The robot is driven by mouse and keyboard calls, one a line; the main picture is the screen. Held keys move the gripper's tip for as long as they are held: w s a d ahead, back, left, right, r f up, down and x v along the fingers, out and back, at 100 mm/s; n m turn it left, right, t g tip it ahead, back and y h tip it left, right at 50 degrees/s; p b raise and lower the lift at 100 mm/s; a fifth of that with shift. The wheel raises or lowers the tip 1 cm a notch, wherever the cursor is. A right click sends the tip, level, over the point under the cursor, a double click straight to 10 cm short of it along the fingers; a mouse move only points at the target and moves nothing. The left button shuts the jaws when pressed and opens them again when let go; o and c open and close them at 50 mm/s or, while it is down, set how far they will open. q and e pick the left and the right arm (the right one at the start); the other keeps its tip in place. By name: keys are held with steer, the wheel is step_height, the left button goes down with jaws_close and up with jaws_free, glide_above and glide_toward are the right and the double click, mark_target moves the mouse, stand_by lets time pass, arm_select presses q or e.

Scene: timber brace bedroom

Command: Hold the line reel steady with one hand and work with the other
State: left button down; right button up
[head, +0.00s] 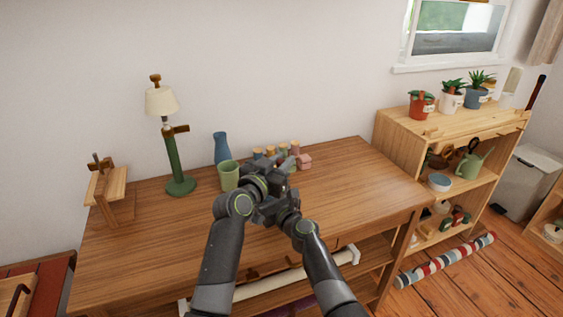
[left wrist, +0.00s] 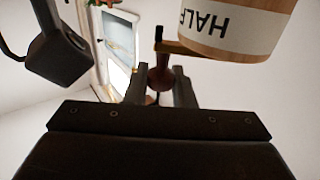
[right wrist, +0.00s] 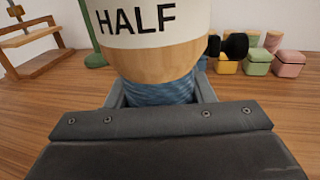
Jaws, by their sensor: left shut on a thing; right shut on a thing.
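The line reel (right wrist: 155,65) fills the top of the right wrist view: a wooden cylinder with a white label reading HALF and blue line (right wrist: 158,92) wound below it. My right gripper (right wrist: 160,94) is shut on its blue wound part. In the left wrist view, the reel (left wrist: 235,35) shows at top right with its label upside down, and a crank arm (left wrist: 178,47) reaches out to a dark reddish knob (left wrist: 161,76). My left gripper (left wrist: 160,88) is shut on that knob. In the head view my arms hide most of the reel.
The wooden table (head: 350,190) holds a green lamp (head: 175,150), blue vase (head: 221,147), green cup (head: 229,176), several small coloured containers (head: 304,161) behind my grippers and a wooden stand (head: 108,188) at left. A shelf (head: 400,135) stands right. The table's right side is clear.

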mark_target(281, 161)
arm_select(q)
steer(key=c, duration=1.3)
jaws_free()
steer(key=shift+f, duration=0.1)
steer(key=shift+o, duration=0.2)
step_height(281, 161, up, 10)
steer(key=shift+r, duration=0.1)
